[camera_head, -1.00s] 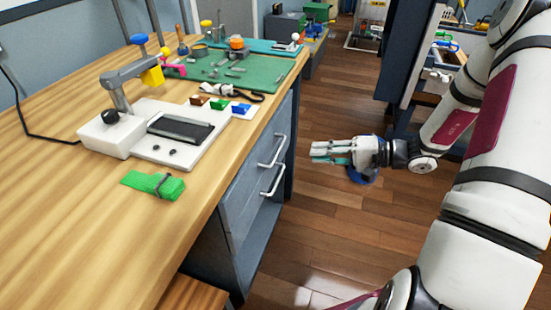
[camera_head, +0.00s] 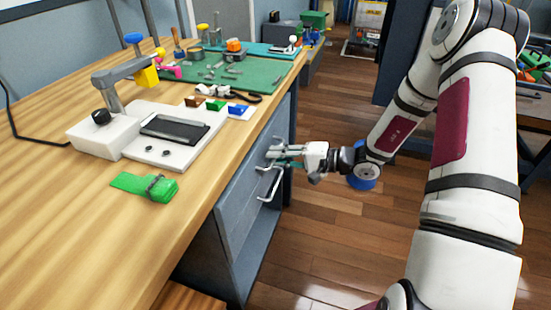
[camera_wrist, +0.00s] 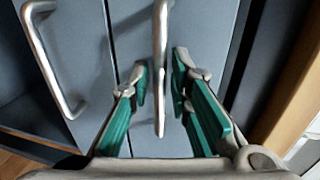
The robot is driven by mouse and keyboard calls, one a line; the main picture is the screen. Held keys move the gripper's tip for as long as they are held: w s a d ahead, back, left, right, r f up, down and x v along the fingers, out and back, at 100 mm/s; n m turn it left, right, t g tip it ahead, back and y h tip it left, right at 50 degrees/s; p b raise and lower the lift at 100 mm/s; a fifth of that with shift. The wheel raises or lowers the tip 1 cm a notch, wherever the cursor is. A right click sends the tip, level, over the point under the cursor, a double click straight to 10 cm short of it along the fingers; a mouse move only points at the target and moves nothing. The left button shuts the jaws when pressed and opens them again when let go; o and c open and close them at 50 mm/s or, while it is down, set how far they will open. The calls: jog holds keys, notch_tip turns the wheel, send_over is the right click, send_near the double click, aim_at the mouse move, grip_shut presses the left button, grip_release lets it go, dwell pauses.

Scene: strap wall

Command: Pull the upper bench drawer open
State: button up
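The upper bench drawer (camera_wrist: 205,30) has a grey front and a silver bar handle (camera_wrist: 160,35). Its front looks flush with the drawer front below, so it appears shut. My gripper (camera_head: 271,157) is at the upper handle in the head view and partly hides it. In the wrist view my gripper (camera_wrist: 161,82) has its green-and-grey fingers on either side of the upper handle. They are open, with narrow gaps visible between fingers and bar. The lower handle (camera_wrist: 48,60) is at the left of the wrist view and just below my gripper (camera_head: 270,184) in the head view.
The wooden bench top (camera_head: 70,220) overhangs the drawers. Wooden floor lies clear in front of the drawers.

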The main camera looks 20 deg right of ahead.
jog(key=shift+w+a+f, duration=0.1)
jog(key=shift+w+a, duration=0.15)
jog(key=shift+a, duration=0.15)
grip_shut()
jog(key=f+v, duration=0.3)
jog(key=v, duration=1.1)
jog(key=d+f+b+v, duration=0.1)
jog(key=f+v, duration=0.2)
jog(key=v, duration=1.2)
jog(key=shift+s, duration=0.45)
jog(key=shift+d, duration=0.15)
grip_release()
